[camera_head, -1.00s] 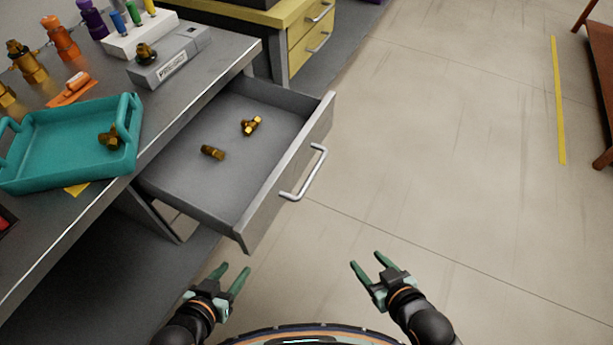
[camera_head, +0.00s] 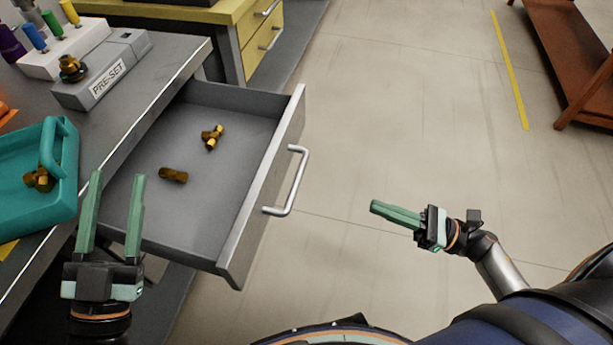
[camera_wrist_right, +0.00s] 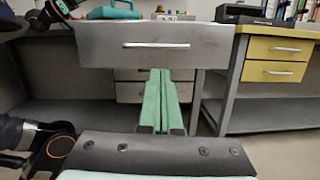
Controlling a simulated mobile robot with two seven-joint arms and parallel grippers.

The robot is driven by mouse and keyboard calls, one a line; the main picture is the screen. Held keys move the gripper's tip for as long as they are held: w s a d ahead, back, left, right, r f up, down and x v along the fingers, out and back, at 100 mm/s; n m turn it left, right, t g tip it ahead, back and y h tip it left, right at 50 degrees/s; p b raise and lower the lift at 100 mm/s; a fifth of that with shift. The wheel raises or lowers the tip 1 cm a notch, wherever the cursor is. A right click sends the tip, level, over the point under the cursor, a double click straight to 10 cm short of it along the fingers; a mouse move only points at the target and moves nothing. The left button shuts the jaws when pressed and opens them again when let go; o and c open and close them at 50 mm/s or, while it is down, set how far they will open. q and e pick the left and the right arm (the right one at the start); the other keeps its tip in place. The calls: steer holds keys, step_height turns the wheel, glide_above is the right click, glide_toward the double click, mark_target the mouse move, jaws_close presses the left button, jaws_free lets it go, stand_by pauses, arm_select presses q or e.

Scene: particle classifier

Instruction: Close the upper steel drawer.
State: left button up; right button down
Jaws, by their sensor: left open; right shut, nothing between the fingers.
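The upper steel drawer (camera_head: 262,195) stands pulled out from the grey workbench, with a silver bar handle (camera_head: 293,182) on its front. Two brass fittings lie inside it: one (camera_head: 212,137) towards the back and one (camera_head: 173,175) nearer the middle. In the right wrist view the drawer front (camera_wrist_right: 160,57) faces the camera. My right gripper (camera_head: 373,207) is shut and empty, to the right of the handle and apart from it; its fingers also show in the right wrist view (camera_wrist_right: 160,75). My left gripper (camera_head: 117,178) is open and empty at the near left of the drawer.
A teal tray (camera_head: 62,205) with a brass fitting stands on the workbench (camera_head: 140,110) at left. A grey PRE-SET block (camera_head: 105,75) sits behind it. A yellow drawer cabinet (camera_head: 240,35) stands beyond. The floor right of the drawer is clear, up to a red-brown table (camera_head: 590,60).

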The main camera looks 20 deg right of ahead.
arm_select(q)
steer(key=shift+n+g+y, duration=0.6)
steer(key=shift+g+y, duration=0.1)
steer(key=shift+w+a+f+p, duration=0.15)
steer(key=shift+w+f, duration=0.1)
steer(key=shift+f, duration=0.4)
steer(key=shift+w+f+p, duration=0.2)
steer(key=shift+w+f, duration=0.05)
steer(key=shift+f, duration=0.4)
steer(key=shift+w+a+f+p, duration=0.15)
steer(key=shift+w+f, duration=0.1)
steer(key=shift+f, duration=0.4)
arm_select(e)
steer(key=w+a+r+n, duration=0.1)
steer(key=w+a+r, duration=0.1)
steer(key=w+a, duration=0.5)
steer(key=shift+a+r+g, duration=0.3)
steer(key=shift+a+g, duration=0.1)
steer(key=shift+a, duration=1.8)
steer(key=shift+w, duration=0.1)
arm_select(q)
steer(key=shift+d, duration=0.1)
arm_select(e)
steer(key=shift+a, duration=0.1)
